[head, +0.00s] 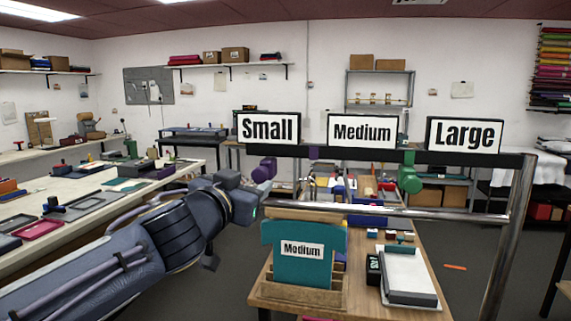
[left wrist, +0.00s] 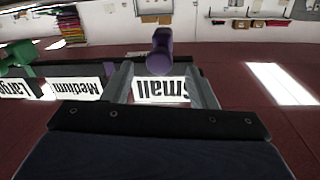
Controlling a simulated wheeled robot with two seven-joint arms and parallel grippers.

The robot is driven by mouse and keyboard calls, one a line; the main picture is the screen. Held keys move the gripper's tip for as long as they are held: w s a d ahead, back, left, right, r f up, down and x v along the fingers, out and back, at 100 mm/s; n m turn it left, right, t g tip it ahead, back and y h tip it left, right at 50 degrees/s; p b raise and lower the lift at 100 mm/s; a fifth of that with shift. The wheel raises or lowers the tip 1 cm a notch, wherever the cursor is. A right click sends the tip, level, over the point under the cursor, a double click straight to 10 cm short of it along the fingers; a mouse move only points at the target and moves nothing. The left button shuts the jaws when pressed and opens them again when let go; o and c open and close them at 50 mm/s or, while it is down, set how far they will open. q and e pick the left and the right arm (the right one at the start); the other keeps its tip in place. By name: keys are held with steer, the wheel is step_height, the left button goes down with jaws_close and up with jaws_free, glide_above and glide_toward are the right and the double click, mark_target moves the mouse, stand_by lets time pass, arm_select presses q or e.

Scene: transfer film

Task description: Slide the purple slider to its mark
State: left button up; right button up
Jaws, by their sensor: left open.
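The purple slider (head: 264,170) hangs on the dark rail (head: 350,153) below the "Small" sign. A small purple patch (head: 313,154) shows on the rail to its right, between the "Small" and "Medium" signs. My left gripper (head: 258,190) is just below and beside the slider in the head view. In the left wrist view, the open fingers (left wrist: 159,68) point at the purple slider (left wrist: 161,50), which shows between and beyond their tips. I cannot tell whether they touch it. My right gripper is not in view.
A green slider (head: 410,175) hangs farther right on the rail. A silver bar (head: 400,215) runs below, joined to a metal post (head: 510,240). A wooden table (head: 350,304) underneath carries a teal "Medium" folder (head: 285,265) and a clipboard-like tray (head: 410,298).

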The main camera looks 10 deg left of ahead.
mark_target(264, 172)
arm_select(q)
steer(key=shift+w+d+r, duration=0.15)
steer(key=shift+w+d, duration=0.05)
steer(key=shift+w, duration=0.2)
steer(key=w, duration=0.2)
steer(key=w+p, duration=0.1)
steer(key=w, duration=0.4)
steer(key=shift+d, duration=0.35)
